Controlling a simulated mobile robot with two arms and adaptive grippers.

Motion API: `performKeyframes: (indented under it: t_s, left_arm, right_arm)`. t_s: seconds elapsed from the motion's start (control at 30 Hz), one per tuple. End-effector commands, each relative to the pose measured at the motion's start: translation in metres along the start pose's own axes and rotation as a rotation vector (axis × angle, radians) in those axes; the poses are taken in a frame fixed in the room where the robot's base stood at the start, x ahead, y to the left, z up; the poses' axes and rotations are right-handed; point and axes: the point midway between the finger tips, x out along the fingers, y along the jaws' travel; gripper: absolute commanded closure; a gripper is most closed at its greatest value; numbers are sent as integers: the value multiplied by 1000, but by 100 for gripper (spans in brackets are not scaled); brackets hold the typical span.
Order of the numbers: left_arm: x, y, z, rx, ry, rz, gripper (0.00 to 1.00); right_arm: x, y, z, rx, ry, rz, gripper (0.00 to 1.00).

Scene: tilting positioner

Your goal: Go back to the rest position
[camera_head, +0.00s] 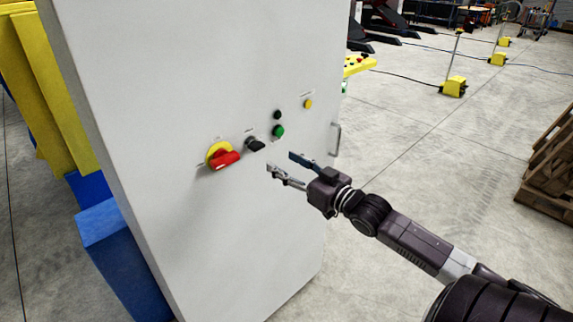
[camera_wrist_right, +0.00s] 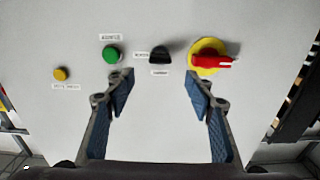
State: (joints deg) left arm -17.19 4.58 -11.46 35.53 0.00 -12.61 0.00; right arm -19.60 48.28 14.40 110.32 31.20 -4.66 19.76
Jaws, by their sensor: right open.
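My right gripper (camera_head: 279,166) is open and empty in front of the light grey control cabinet (camera_head: 220,240). Its two fingers also show in the right wrist view (camera_wrist_right: 158,95), spread apart with only the cabinet face between them. In the head view the fingertips are just right of and below the black selector knob (camera_head: 255,145) and below the green button (camera_head: 278,131). I cannot tell how far the tips are from the panel, but they hold nothing. My left gripper is not in view.
The cabinet carries a red rotary switch on a yellow plate (camera_head: 222,156), a yellow button (camera_head: 308,104) and a side handle (camera_head: 336,138). Yellow and blue machine parts (camera_head: 110,240) stand at the left. Wooden pallets (camera_head: 548,175) are at the right. The floor (camera_head: 440,150) between is mostly clear.

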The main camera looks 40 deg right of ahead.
Motion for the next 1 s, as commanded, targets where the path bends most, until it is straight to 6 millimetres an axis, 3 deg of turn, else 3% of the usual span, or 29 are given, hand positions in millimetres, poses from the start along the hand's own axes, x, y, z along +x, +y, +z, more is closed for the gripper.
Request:
performKeyframes:
  t_s: [0.57, 0.67, 0.77, 0.87, 1.0]
  left_arm:
    - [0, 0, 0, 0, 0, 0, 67]
    - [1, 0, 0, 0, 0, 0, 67]
    - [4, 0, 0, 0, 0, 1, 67]
    - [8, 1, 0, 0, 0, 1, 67]
    - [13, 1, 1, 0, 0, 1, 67]
  right_arm:
    - [-1, 0, 1, 0, -1, 0, 51]
    - [-2, 5, 13, 2, -16, 14, 51]
    - [-5, 20, 50, 5, -65, 55, 51]
    - [-14, 41, 113, 8, -152, 116, 51]
    - [-40, 60, 216, 5, -303, 193, 51]
